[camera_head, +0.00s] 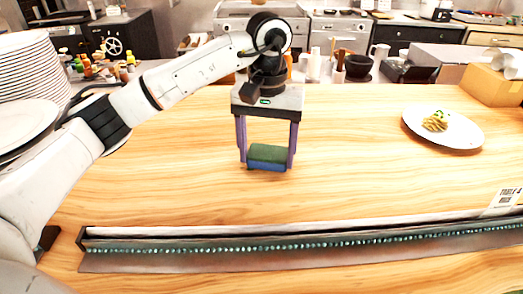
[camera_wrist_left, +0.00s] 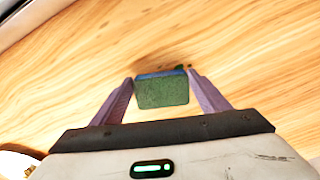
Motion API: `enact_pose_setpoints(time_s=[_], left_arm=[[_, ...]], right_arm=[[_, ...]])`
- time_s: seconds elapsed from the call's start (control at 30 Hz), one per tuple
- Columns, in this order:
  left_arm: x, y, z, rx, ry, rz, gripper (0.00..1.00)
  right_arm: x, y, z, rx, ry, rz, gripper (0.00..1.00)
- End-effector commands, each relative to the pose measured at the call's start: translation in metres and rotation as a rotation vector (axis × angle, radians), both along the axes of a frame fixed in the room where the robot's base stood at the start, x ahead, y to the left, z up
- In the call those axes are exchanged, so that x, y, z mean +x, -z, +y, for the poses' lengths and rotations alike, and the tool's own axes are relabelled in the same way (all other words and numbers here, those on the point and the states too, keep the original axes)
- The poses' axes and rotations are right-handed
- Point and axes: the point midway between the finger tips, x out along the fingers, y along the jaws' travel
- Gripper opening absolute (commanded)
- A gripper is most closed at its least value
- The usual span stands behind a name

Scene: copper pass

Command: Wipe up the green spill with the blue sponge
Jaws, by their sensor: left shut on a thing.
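The sponge (camera_head: 267,154) has a green upper face and a blue lower part. It sits between the two purple fingers of my left gripper (camera_head: 266,160), which is shut on it over the middle of the wooden counter. The sponge also shows in the left wrist view (camera_wrist_left: 162,91) between the fingers. I cannot tell whether it touches the wood. A small dark green patch (camera_wrist_left: 181,67) shows at the sponge's far edge in the left wrist view; it may be part of the spill. No other green spill shows on the wood. My right gripper is not in view.
A white plate (camera_head: 462,131) with food is at the right of the counter (camera_head: 360,160). A cardboard box (camera_head: 493,87) stands behind it. Stacked plates (camera_head: 30,70) are at the left. A long metal rail (camera_head: 300,245) runs along the front. The wood around the gripper is clear.

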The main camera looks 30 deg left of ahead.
Motion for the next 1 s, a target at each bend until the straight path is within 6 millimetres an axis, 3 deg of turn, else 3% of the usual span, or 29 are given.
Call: enact_pose_setpoints(time_s=[1.0], left_arm=[[-0.037,0.004,0.061,0.003,-0.003,0.002,0.51]], right_arm=[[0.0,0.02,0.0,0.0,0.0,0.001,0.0]])
